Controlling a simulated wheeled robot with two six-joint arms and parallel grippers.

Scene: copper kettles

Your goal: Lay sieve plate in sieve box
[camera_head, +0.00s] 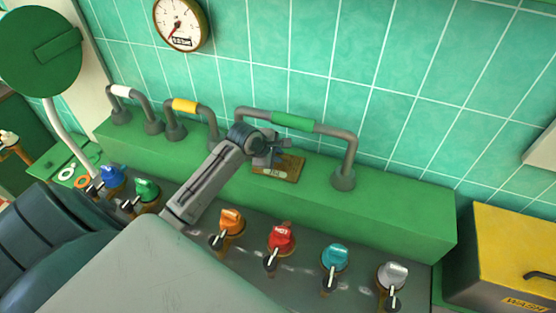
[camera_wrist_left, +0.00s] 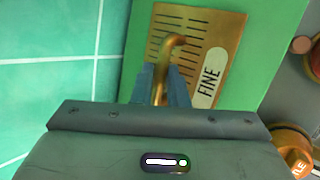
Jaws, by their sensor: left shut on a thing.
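The sieve plate (camera_head: 288,172) is a brass plate with rows of dark slots, a hooked handle and a pale label reading FINE in the left wrist view (camera_wrist_left: 222,30). My left gripper (camera_head: 268,157) is shut on the plate's hooked handle; the blue-grey fingers (camera_wrist_left: 163,84) close around it in the wrist view. The plate is at the green ledge, below the green-banded pipe; I cannot tell whether it touches the ledge. I cannot make out a sieve box in either view. My right gripper does not show.
The green ledge (camera_head: 400,208) runs along the tiled wall. Pipe handles rise from it, one with a green band (camera_head: 293,121), one yellow (camera_head: 184,105). Several coloured knobs stand in front, including red (camera_head: 281,237) and teal (camera_head: 335,257). A yellow-lidded WASH box (camera_head: 515,250) is at right.

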